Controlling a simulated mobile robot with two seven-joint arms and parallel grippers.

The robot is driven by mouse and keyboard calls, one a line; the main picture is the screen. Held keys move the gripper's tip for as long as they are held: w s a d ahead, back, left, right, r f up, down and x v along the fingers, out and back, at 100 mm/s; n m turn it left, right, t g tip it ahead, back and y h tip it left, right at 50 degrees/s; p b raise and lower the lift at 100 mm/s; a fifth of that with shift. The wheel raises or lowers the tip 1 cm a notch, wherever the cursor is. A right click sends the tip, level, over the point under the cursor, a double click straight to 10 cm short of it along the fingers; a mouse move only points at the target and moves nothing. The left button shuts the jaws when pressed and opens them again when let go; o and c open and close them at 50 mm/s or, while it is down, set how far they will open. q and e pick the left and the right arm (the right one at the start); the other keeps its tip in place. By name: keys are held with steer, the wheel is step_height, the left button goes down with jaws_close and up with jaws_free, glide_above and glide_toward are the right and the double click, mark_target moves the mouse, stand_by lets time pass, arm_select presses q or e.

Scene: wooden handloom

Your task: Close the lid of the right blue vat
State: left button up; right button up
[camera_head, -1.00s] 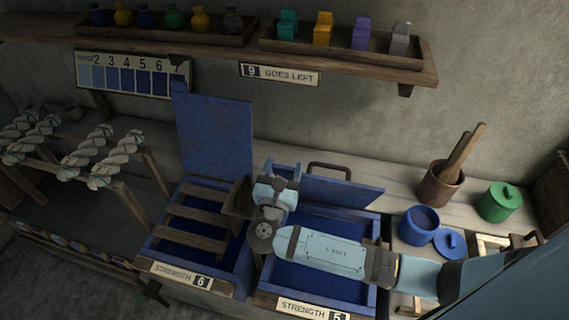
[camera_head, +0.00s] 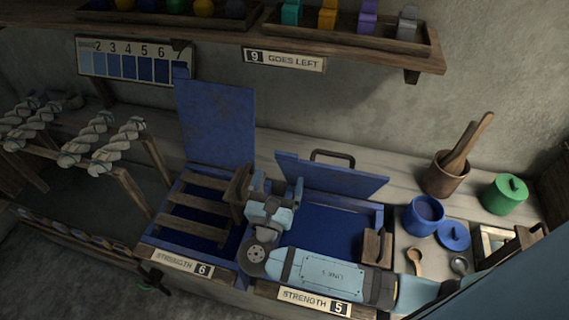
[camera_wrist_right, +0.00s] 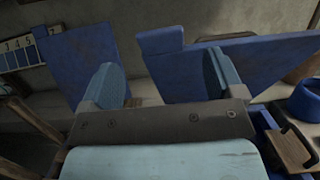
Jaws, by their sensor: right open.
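The right blue vat (camera_head: 325,232) stands behind the "Strength 5" sign. Its blue lid (camera_head: 335,180) is raised at a tilt along the back rim, with a dark handle (camera_head: 333,156) at its upper edge. My right gripper (camera_head: 277,188) is open and empty over the vat's left side, with its fingers pointing toward the lid, apart from it as far as I can tell. In the right wrist view, the fingers (camera_wrist_right: 160,85) stand apart and the lid (camera_wrist_right: 235,65) lies beyond them, to the right. My right forearm hides the vat's front. My left gripper is not in view.
The left vat's lid (camera_head: 216,122) stands upright, close left of my right gripper. A wooden block (camera_head: 376,246) is at the right vat's right side. A blue pot (camera_head: 423,216), mortar (camera_head: 446,173) and green pot (camera_head: 505,194) stand to the right. The shelf (camera_head: 350,50) hangs above.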

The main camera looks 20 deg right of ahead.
steer(key=v, duration=0.6)
steer(key=shift+s+a+b, duration=0.2)
steer(key=shift+s+b, duration=0.05)
steer(key=shift+b, duration=0.2)
